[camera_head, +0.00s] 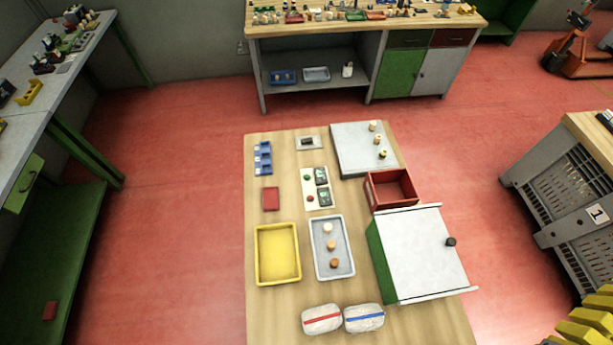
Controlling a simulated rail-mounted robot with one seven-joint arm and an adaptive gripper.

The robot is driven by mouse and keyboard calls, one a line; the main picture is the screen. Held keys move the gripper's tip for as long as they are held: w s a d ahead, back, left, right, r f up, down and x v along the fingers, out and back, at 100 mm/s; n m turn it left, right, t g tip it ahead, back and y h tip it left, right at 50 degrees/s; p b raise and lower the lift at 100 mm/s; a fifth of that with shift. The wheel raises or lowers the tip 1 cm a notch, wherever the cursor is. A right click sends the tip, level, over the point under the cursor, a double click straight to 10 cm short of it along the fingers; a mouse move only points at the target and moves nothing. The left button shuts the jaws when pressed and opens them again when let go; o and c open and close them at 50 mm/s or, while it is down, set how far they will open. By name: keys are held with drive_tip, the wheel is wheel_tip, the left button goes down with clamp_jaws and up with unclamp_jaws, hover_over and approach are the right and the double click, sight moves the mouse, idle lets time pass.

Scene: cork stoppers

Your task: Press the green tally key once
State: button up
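A pale tally panel (309,187) lies on the wooden table (285,152), near its middle. The green tally key (307,177) is a small round button at the panel's upper left. A red key (310,198) sits below it. To the right of the keys are two small dark displays, the upper one (321,175) and the lower one (324,197); their readings are too small to tell. Nothing covers the green key. My gripper is not in view.
Around the panel are a blue compartment holder (263,158), a red block (271,199), a yellow tray (258,256), a grey tray (318,266) with corks, a grey board (352,150) with corks, a red box (373,193) and a white-topped cabinet (415,255). Two bags lie in front.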

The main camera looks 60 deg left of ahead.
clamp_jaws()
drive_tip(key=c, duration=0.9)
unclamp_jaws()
